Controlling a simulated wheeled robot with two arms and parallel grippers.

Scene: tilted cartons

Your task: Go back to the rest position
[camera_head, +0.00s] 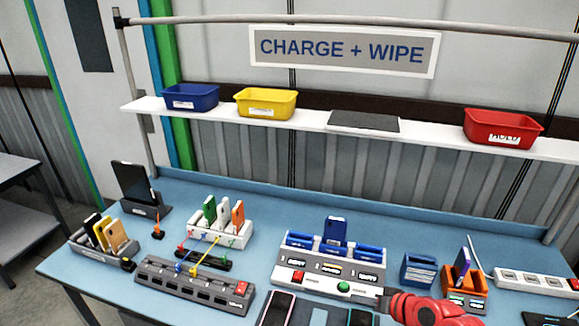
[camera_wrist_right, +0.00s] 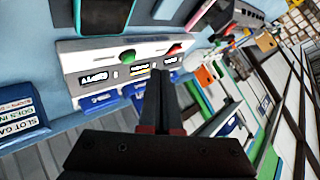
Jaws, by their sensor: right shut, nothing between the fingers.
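My right gripper (camera_head: 388,299) is at the bottom right of the head view, beside the front right corner of the white and grey charging station (camera_head: 312,280). Its red wrist hides part of the bench behind it. In the right wrist view its two dark fingers (camera_wrist_right: 162,90) are together with nothing between them, in front of the station (camera_wrist_right: 90,60). The station has a green button (camera_head: 343,287), a red button (camera_head: 298,277) and several small label displays. A blue phone (camera_head: 335,231) stands upright in its middle. My left gripper is not in view.
A grey slotted strip (camera_head: 190,287) and phone racks (camera_head: 220,233) stand left on the blue bench (camera_head: 270,210). An orange holder (camera_head: 464,292), a blue box (camera_head: 419,270) and a white strip (camera_head: 535,283) stand right. A shelf (camera_head: 310,126) holds blue, yellow and red bins.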

